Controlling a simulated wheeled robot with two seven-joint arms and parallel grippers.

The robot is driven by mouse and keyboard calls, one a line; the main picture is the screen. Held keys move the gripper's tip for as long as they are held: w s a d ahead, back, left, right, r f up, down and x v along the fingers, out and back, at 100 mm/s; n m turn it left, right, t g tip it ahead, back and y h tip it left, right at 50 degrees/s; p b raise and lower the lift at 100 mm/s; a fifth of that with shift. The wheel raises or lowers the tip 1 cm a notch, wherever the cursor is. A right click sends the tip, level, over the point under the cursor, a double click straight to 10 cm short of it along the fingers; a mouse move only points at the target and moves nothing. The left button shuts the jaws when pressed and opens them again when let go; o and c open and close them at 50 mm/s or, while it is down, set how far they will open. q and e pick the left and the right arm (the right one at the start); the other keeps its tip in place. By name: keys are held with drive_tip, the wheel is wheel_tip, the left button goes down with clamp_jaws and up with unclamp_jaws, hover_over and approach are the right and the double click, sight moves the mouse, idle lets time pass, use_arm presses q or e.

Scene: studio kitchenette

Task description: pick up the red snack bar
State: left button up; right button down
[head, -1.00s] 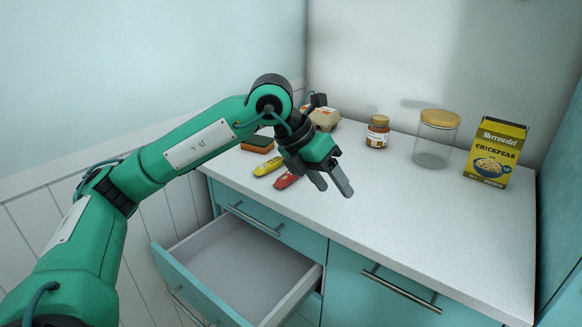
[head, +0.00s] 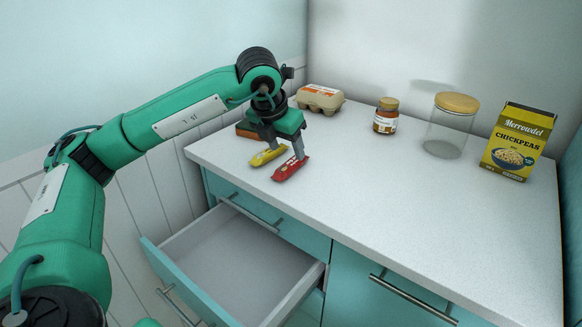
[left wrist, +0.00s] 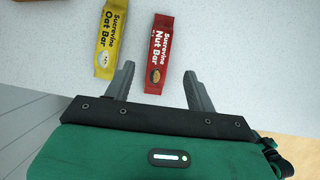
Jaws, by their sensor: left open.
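The red snack bar (head: 289,170), a nut bar in a red wrapper, lies flat near the counter's front left edge. It also shows in the left wrist view (left wrist: 157,52), label up. My left gripper (head: 286,153) is open and empty, pointing down over the bar. In the left wrist view its fingers (left wrist: 159,69) stand one to each side of the bar's near end, apart from it. The height of the fingertips above the counter is hard to tell. My right gripper is not in view.
A yellow oat bar (head: 266,156) lies just left of the red one, close to the left finger. A sponge (head: 246,131) and an egg carton (head: 320,100) are behind. A jam jar (head: 386,116), glass jar (head: 449,128) and chickpea box (head: 517,142) stand right. A drawer (head: 225,265) is open below.

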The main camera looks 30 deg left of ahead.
sight(290, 164)
use_arm(q)
drive_tip(key=x, duration=0.5)
drive_tip(key=shift+s+a+f, duration=0.1)
drive_tip(key=shift+s+f, duration=0.15)
drive_tip(key=shift+c, duration=0.3)
drive_tip(key=c, duration=1)
